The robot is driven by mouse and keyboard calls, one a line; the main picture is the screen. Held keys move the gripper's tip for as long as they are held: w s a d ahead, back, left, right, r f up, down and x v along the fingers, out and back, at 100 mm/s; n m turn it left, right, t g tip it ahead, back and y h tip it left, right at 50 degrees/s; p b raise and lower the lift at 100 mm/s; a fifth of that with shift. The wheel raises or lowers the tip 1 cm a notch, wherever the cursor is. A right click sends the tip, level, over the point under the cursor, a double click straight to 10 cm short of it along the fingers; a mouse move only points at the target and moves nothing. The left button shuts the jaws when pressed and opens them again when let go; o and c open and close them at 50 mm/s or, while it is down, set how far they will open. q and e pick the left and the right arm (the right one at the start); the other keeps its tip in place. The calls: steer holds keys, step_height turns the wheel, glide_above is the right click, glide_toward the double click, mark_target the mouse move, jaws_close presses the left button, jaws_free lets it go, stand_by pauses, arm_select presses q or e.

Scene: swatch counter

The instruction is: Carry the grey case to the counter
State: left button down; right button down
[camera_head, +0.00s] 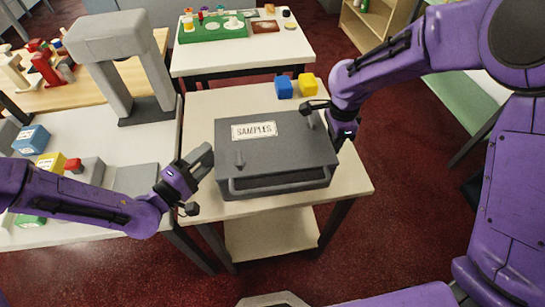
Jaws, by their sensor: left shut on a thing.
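The grey case (285,158), with a white "SAMPLES" label and a front handle, lies flat over a small pale-topped table (215,105). I cannot tell whether its underside touches the top. My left gripper (204,160) is at the left side of the case and is shut on it; the exact grip point is hard to see. My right gripper (322,112) is at the far right side of the case, its jaws partly hidden. A white-topped counter (105,150) stands left of the table.
A grey arch-shaped stand (118,60), small blocks and a grey pad (137,178) are on the left surfaces. A back table (225,59) holds a green tray (212,30). Red floor is open at right.

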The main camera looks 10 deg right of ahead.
steer(key=shift+r, duration=0.1)
